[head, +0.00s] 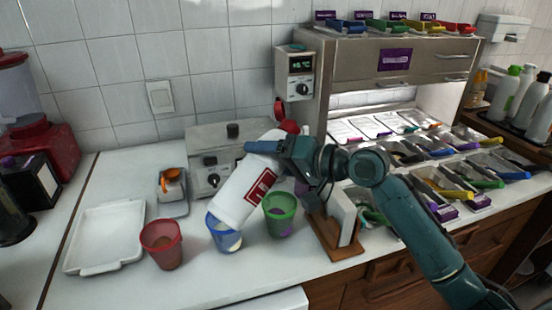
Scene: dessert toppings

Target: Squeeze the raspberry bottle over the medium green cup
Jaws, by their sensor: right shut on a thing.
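A white bottle with a red label (246,191) is held in my right gripper (272,152). The bottle is tilted, with a red part at its upper right end and its white end down to the left. Its lower end overlaps the rim of a blue cup (227,239); I cannot tell whether they touch. The green cup (281,216) stands upright on the counter just right of the blue cup and the bottle, with something purple inside. A red cup (163,246) stands to the left. My left gripper is not in view.
A white tray (104,262) lies on the counter at left. A small tray with an orange item (171,183) and a steel appliance (203,146) stand behind the cups. A wooden holder (337,246) stands to the right, before the topping bins (405,152).

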